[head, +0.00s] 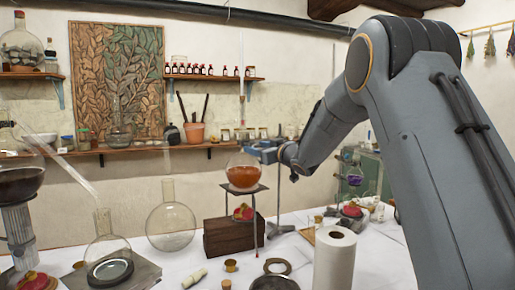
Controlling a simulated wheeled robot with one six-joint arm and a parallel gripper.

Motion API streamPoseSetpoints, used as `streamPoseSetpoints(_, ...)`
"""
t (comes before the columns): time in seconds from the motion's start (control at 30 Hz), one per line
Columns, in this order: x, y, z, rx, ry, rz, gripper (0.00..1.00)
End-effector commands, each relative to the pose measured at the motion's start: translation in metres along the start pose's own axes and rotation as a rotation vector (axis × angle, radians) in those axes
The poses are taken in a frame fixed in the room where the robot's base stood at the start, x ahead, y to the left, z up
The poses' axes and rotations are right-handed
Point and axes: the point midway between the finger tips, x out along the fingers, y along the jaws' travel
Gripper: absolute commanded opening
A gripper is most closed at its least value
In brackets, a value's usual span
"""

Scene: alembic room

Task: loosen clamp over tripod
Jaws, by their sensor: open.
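A round flask of orange liquid (244,174) sits on the flat top of a thin-legged tripod (260,189) in the middle of the head view. A thin stand rod (279,196) rises just right of it from a grey foot. My arm reaches in from the right, and my gripper (264,152) is at the flask's upper right, beside the rod. It is open; its fingertips are small and hard to make out. The clamp cannot be clearly told apart from my gripper and the rod there. Whether my gripper touches it cannot be told.
Left of the tripod stand an empty round flask (171,222) and another flask (107,245). A wooden box (229,236) is at the tripod's legs. A white paper roll (334,262) stands in front. Flask with purple liquid (354,178) is partly behind my arm.

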Motion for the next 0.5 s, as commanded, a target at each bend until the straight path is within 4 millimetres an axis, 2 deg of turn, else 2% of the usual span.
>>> streamPoseSetpoints(0.13, -0.0002, 0.0002, -0.0001, 0.0, 0.0, 0.0, 0.47)
streamPoseSetpoints(0.37, -0.0003, 0.0002, -0.0003, 0.0, 0.0, 0.0, 0.08)
streamPoseSetpoints(0.5, -0.0003, 0.0003, -0.0004, -0.002, 0.001, 0.0, 0.06)
